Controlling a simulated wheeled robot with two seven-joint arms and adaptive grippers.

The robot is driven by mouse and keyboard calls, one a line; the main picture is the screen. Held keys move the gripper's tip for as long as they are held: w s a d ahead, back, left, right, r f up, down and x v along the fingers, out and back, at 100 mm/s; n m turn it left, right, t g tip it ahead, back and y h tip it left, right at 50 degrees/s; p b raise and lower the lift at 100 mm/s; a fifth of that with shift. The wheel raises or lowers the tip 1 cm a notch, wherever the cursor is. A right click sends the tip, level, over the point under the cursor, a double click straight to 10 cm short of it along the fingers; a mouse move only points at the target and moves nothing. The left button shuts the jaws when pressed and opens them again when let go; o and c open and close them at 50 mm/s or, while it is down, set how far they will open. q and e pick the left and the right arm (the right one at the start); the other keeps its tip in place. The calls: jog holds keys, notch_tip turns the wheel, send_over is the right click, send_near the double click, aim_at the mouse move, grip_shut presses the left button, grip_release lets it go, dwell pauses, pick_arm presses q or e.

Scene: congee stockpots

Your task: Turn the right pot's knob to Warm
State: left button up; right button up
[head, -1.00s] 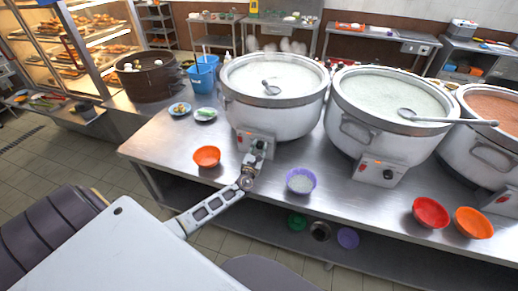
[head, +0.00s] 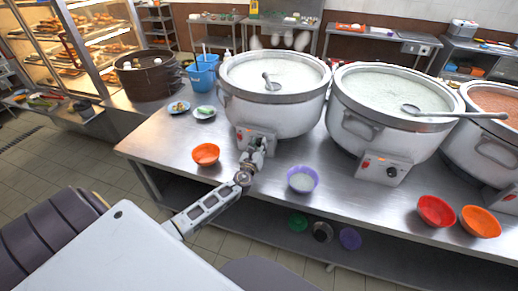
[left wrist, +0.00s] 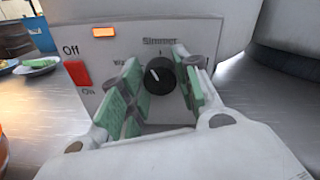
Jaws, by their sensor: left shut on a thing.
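My left gripper (head: 254,149) is at the control panel (head: 243,135) of the leftmost white pot (head: 272,100). In the left wrist view, its green-padded fingers are shut on the black knob (left wrist: 160,76), one on each side. The knob's white mark points up and left, between the partly hidden "Wa…" label and "Simmer" above. A label on the right is mostly covered by a finger. The middle pot (head: 380,105) has its own panel and black knob (head: 391,172), untouched. A third pot (head: 488,135) with reddish contents is cut off at the right edge. My right gripper is out of view.
A red off/on switch (left wrist: 77,73) and a lit orange lamp (left wrist: 103,32) are on the gripped panel. An orange bowl (head: 206,154) and purple bowl (head: 303,180) flank the arm. Red (head: 435,211) and orange (head: 480,221) bowls stand at the right front edge.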

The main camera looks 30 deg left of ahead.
pick_arm(q)
jog(key=n+b, duration=0.1)
jog(key=n, duration=0.1)
jog(key=shift+f+n, duration=0.1)
jog(key=shift+n, duration=0.3)
jog(key=shift+a+n+b, duration=0.1)
jog(key=shift+n+b, duration=0.6)
jog(key=shift+n, duration=0.1)
jog(key=shift+n+b, duration=0.5)
jog(key=shift+n, duration=1)
jog(key=shift+n+h+b, duration=0.3)
jog(key=shift+n+h, duration=0.1)
jog(key=shift+n, duration=0.2)
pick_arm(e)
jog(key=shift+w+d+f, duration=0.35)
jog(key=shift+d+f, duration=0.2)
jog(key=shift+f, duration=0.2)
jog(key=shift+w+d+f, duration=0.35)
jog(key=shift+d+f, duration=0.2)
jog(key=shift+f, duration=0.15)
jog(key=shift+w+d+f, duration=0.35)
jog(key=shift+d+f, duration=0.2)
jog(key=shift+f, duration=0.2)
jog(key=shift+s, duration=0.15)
